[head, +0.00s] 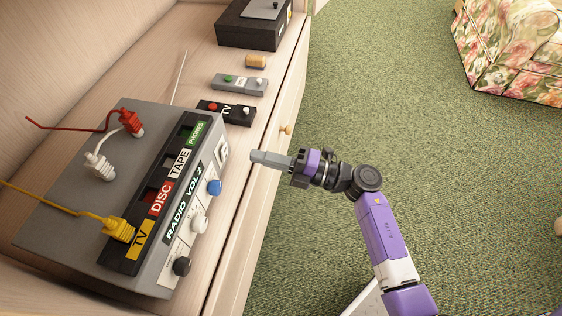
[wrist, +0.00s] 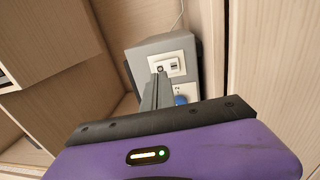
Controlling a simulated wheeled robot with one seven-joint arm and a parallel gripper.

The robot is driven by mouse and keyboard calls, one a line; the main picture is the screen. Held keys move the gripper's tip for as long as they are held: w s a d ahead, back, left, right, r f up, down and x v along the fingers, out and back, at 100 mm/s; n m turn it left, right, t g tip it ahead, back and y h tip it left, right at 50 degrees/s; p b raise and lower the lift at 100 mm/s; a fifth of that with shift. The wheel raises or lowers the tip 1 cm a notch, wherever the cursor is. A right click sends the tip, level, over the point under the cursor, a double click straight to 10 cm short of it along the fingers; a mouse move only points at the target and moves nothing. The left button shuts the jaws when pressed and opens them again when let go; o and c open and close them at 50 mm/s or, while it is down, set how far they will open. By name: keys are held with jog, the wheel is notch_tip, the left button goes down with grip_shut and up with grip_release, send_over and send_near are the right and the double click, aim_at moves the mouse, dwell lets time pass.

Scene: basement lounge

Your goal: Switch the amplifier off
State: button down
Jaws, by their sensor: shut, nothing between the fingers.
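The amplifier (head: 75,190) is a grey box on the wooden cabinet, with a sloped label strip and a front face with blue, white and black knobs. A white switch plate (head: 222,149) is at the far end of its front face. In the wrist view the switch plate (wrist: 180,66) shows a small dark switch (wrist: 161,70) and a dark marking beside it. My gripper (head: 254,156) is shut and empty, apart from the front face, pointing at the plate's end. In the wrist view my fingertips (wrist: 160,76) overlap the plate's lower edge; contact cannot be told.
Red, white and yellow plugs (head: 119,229) with cables stand on the amplifier. A black remote (head: 228,113), a grey remote (head: 238,84), a small orange-brown block (head: 256,61) and a black box (head: 250,30) lie beyond it. Green carpet (head: 400,130) is open to the right.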

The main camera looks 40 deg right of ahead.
aim_at(226, 147)
jog(key=b+x, duration=0.1)
jog(key=x, duration=0.4)
jog(key=shift+w+a, duration=0.25)
jog(key=shift+w, duration=0.05)
jog(key=shift+r+p, duration=0.2)
jog(key=shift+p, duration=0.1)
jog(key=p, duration=0.3)
jog(key=shift+w+a+r+g, duration=0.15)
jog(key=shift+w+r+g, duration=0.15)
jog(key=shift+r, duration=0.1)
jog(key=shift+f, duration=0.35)
jog(key=shift+r, duration=0.1)
